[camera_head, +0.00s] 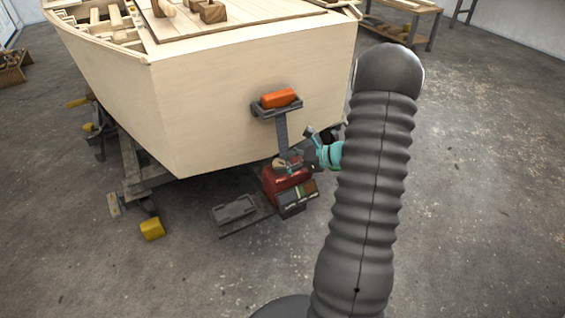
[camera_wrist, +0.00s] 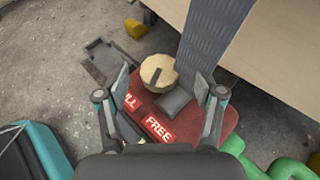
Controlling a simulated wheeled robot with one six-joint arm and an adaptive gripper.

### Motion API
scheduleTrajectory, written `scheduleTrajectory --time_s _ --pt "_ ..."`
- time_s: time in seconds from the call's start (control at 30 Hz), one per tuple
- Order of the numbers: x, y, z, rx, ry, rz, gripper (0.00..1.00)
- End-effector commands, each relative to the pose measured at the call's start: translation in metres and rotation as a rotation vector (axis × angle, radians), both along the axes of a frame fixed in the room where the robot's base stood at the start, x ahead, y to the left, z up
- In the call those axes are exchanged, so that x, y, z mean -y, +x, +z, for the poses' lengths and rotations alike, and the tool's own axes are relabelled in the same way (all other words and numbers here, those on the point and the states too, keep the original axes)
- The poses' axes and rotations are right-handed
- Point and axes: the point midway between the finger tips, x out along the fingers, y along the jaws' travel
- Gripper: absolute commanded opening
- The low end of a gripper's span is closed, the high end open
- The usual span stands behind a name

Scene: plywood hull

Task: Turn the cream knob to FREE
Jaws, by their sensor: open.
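The cream knob (camera_wrist: 158,72) is round, with a dark bar mark running from near its middle toward the lower left. It sits on a red unit (camera_wrist: 228,122). Below it, in the wrist view, are a red label reading FREE (camera_wrist: 158,129) and a second label (camera_wrist: 130,101), partly hidden, ending in "LL". My gripper (camera_wrist: 165,78) is open, one finger on each side of the knob with gaps; nothing is gripped. In the head view, my gripper (camera_head: 301,152) is close above the red unit (camera_head: 284,183), and the knob shows small and partly hidden.
A grey strap or post (camera_wrist: 212,38) rises behind the knob to a bracket with an orange block (camera_head: 280,98). The plywood hull (camera_head: 240,85) stands close behind. A grey block (camera_wrist: 174,102) adjoins the knob. A dark tray (camera_head: 234,210) lies left. Concrete floor is free at right.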

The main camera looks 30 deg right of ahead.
Motion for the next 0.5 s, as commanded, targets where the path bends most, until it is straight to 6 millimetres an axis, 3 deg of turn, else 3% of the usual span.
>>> scheduleTrajectory --time_s 0.43,0.5 --pt "-0.0071 0.0062 -0.0040 0.000 0.000 0.000 0.68" --pt "-0.0070 0.0061 -0.0040 0.000 0.000 0.001 0.50"
